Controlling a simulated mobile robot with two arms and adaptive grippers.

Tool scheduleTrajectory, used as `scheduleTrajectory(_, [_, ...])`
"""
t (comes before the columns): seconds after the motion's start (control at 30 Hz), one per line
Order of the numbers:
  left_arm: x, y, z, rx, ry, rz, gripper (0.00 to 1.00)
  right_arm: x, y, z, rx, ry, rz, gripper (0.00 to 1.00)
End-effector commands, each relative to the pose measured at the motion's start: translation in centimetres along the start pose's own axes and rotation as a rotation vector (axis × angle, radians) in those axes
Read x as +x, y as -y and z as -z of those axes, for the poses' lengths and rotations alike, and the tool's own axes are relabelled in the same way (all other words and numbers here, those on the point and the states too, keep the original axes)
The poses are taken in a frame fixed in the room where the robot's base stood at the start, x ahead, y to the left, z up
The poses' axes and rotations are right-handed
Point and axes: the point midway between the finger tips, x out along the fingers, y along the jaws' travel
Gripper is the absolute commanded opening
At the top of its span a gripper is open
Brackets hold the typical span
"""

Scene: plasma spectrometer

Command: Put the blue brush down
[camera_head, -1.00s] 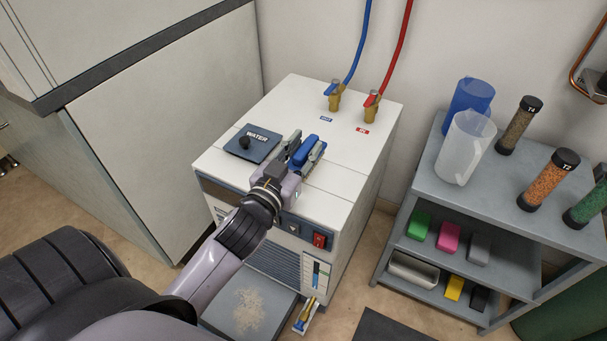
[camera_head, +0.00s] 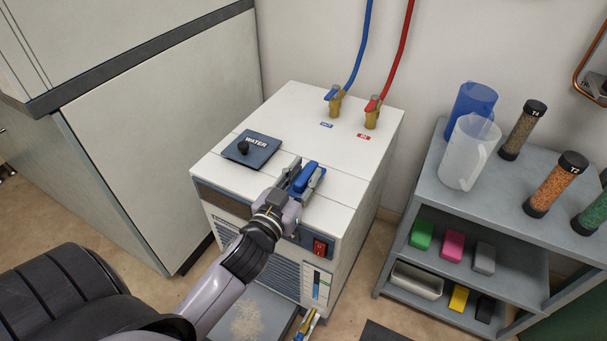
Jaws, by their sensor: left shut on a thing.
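The blue brush (camera_head: 305,177) is at the front part of the top of the white chiller box (camera_head: 300,119). My left gripper (camera_head: 298,182) is shut on the brush, its fingers beside the blue body. I cannot tell whether the brush touches the top or is held just above it. The brush's underside is hidden. My right gripper is not in view.
A dark WATER lid (camera_head: 252,149) with a black knob lies left of the brush. Brass valves with a blue hose (camera_head: 360,50) and a red hose (camera_head: 398,50) stand behind. A grey shelf cart (camera_head: 480,207) with jugs, tubes and coloured blocks is at right. A dusty tray (camera_head: 254,312) lies below.

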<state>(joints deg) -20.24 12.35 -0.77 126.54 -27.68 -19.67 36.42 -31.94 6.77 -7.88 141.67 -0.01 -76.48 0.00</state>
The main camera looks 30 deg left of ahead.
Motion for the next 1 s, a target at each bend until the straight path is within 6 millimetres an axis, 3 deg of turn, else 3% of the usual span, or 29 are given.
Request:
scheduleTrajectory(0.13, [0.0, 0.0, -0.2, 0.000, -0.001, 0.000, 0.00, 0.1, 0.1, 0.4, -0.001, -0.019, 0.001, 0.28])
scheduleTrajectory(0.17, [0.0, 0.0, -0.2, 0.000, 0.000, 0.000, 0.31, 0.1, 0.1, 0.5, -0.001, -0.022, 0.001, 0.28])
scheduleTrajectory(0.43, [0.0, 0.0, -0.2, 0.000, 0.000, 0.000, 0.49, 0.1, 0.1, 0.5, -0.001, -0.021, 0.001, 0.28])
scheduleTrajectory(0.83, [0.0, 0.0, 0.2, 0.001, 0.000, 0.000, 0.49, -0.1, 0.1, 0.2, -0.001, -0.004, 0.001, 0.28])
scheduleTrajectory(1.0, [-2.3, 0.0, -0.1, -0.001, 0.004, 0.001, 0.49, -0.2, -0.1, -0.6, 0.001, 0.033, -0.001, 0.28])
